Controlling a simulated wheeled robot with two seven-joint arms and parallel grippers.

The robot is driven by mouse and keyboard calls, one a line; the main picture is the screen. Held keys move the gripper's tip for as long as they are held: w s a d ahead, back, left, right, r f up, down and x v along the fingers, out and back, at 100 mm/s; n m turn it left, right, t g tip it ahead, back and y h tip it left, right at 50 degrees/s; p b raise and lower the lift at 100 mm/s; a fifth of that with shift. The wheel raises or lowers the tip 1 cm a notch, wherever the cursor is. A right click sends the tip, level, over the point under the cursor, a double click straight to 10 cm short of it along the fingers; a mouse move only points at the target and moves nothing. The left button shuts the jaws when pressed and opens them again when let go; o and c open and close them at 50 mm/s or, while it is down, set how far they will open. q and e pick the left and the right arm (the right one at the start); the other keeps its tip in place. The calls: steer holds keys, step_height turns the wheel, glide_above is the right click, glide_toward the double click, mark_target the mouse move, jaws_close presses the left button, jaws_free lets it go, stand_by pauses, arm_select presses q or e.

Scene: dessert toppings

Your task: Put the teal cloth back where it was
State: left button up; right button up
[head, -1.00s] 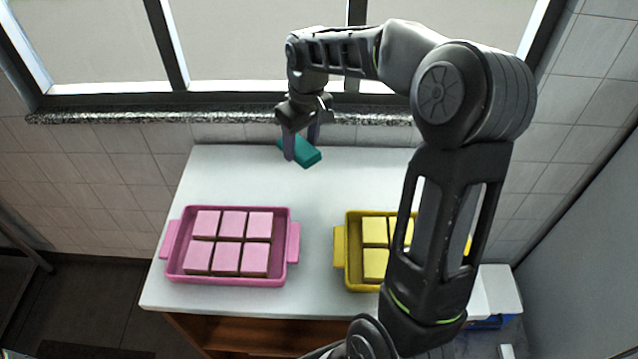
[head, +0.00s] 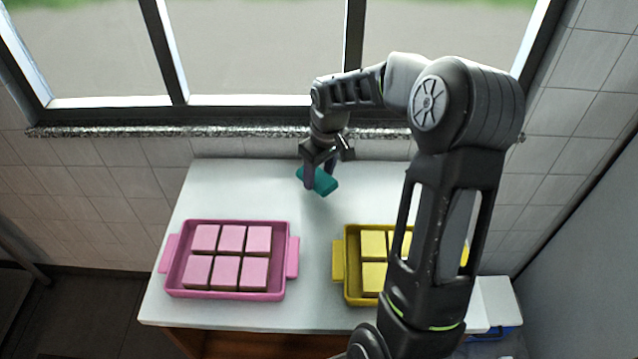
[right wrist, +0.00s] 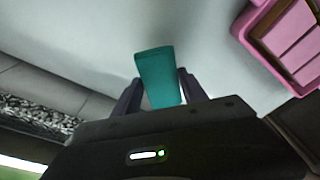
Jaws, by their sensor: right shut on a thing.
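The teal cloth (head: 320,181) is a small folded block held over the back middle of the white table. My right gripper (head: 321,176) is shut on it. In the right wrist view the cloth (right wrist: 158,78) sits between the two fingers of the gripper (right wrist: 160,90), its end reaching out past them. In the head view a faint shadow lies below it, and it looks a little above the table. My left gripper is not in view.
A pink tray (head: 290,228) with several pink-topped squares stands at the left of the white table (head: 230,190). A yellow tray (head: 339,262) with yellow-topped squares stands at the right, partly hidden by my right arm. A window sill and tiled wall are behind. The table between the trays is clear.

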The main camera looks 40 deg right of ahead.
mark_target(321, 178)
steer(key=shift+f, duration=0.15)
step_height(321, 178, down, 3)
steer(key=shift+p, duration=0.35)
steer(key=shift+f, duration=0.35)
steer(key=shift+f, duration=0.15)
steer(key=o, duration=1.3)
